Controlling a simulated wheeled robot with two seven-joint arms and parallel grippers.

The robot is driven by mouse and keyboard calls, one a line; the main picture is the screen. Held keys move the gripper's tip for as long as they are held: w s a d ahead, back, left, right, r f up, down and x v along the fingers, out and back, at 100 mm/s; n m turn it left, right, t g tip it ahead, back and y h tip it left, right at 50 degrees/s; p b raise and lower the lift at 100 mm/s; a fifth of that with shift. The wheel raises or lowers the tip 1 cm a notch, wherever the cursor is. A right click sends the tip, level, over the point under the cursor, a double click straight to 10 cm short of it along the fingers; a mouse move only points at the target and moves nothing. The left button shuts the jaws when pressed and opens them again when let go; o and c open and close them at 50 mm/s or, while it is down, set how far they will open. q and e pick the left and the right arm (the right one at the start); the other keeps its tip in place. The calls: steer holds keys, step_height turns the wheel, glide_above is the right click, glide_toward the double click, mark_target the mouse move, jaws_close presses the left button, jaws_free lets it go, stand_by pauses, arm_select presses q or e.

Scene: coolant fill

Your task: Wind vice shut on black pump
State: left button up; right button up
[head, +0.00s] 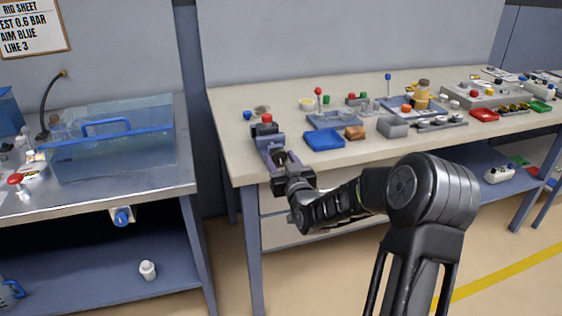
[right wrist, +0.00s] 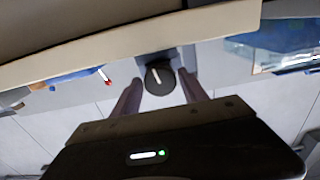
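The blue-grey vice (head: 262,141) sits at the front left corner of the right-hand bench. A dark item with a red top (head: 267,119), perhaps the black pump, shows at the vice; its seat between the jaws is hard to make out. My right gripper (head: 277,158) is at the bench's front edge, at the vice's near side. In the right wrist view a round black knob (right wrist: 160,78) with a white mark shows between my right gripper's two fingers (right wrist: 160,88). The fingers are apart, with a small gap visible on each side of the knob. My left gripper is out of view.
A blue tray (head: 324,139), a brown block (head: 355,132) and a grey block (head: 392,127) lie right of the vice. The left bench holds a clear tank (head: 110,155) with a blue handle. A floor gap separates the benches.

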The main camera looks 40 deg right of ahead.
steer(key=shift+o, duration=1.4)
steer(key=b+v, duration=0.1)
steer(key=v, duration=0.6)
steer(key=shift+s+a, duration=0.15)
steer(key=shift+s, duration=0.25)
